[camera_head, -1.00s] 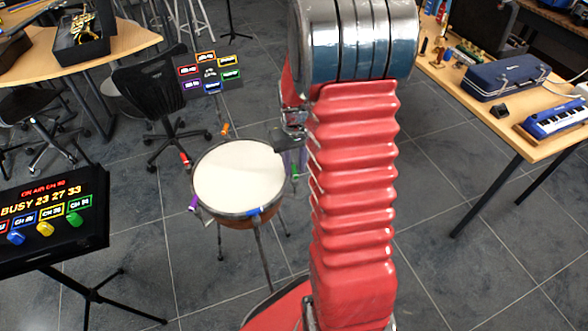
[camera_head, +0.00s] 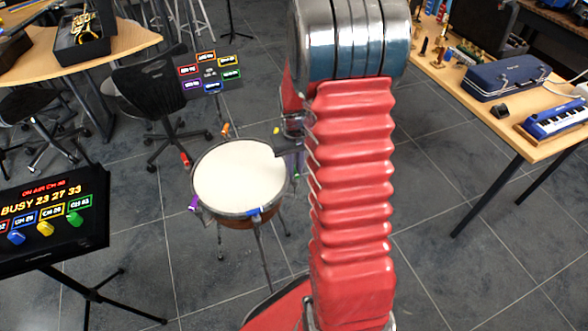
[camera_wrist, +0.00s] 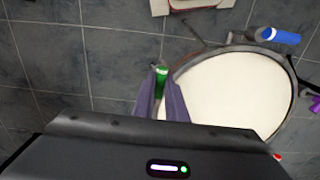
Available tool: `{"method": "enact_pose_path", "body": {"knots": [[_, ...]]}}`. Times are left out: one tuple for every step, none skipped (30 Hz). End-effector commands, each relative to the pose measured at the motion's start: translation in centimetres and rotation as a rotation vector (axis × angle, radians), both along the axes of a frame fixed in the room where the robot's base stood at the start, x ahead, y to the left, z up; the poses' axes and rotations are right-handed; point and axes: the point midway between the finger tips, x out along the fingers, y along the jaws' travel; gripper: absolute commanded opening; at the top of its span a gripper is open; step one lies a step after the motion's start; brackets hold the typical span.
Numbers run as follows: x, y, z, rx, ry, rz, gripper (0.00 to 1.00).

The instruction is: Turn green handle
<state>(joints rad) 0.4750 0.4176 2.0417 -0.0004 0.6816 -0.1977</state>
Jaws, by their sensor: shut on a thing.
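The drum (camera_head: 235,180) stands on thin legs, its pale round skin facing up, with coloured handles spaced around its rim. The green handle (camera_wrist: 161,80) is at the rim's edge in the wrist view, upright between the two purple-grey fingers of my gripper (camera_wrist: 161,98). My gripper is shut on it. In the head view only a small bit of the green handle (camera_head: 296,177) shows at the drum's right side, with the dark gripper body beside the rim and my red arm in front. The fingertips' contact is partly hidden.
Blue (camera_wrist: 278,35), purple (camera_head: 194,203), red (camera_head: 185,159), orange (camera_head: 225,129) and yellow (camera_head: 276,130) handles sit around the rim. A display panel (camera_head: 210,74) stands behind, and a black console (camera_head: 50,222) at left. A table (camera_head: 500,125) is at right.

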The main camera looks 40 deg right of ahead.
Motion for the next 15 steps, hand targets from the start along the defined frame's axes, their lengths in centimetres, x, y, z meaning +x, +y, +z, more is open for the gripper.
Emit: {"method": "enact_pose_path", "body": {"knots": [[-0.03, 0.05, 0.00, 0.001, 0.001, 0.000, 0.00], [-0.03, 0.05, 0.00, 0.001, 0.001, 0.000, 0.00], [-0.03, 0.05, -0.01, 0.001, 0.001, 0.002, 0.00], [-0.04, 0.05, -0.01, 0.001, 0.001, 0.004, 0.00], [-0.04, 0.05, -0.01, 0.001, 0.001, 0.008, 0.00], [-0.04, 0.05, -0.01, 0.002, 0.002, 0.016, 0.00], [-0.04, 0.05, -0.01, 0.002, 0.002, 0.025, 0.00], [-0.04, 0.05, 0.00, 0.002, 0.002, 0.037, 0.00], [-0.04, 0.05, 0.00, 0.001, 0.002, 0.055, 0.00], [-0.05, 0.05, -0.01, 0.001, 0.002, 0.072, 0.00], [-0.05, 0.05, -0.01, 0.001, 0.002, 0.089, 0.00], [-0.05, 0.05, -0.01, 0.001, 0.002, 0.115, 0.00], [-0.05, 0.05, -0.01, 0.001, 0.002, 0.136, 0.00], [-0.05, 0.05, -0.01, 0.001, 0.002, 0.156, 0.00], [-0.05, 0.05, -0.01, 0.001, 0.002, 0.184, 0.00]]}}
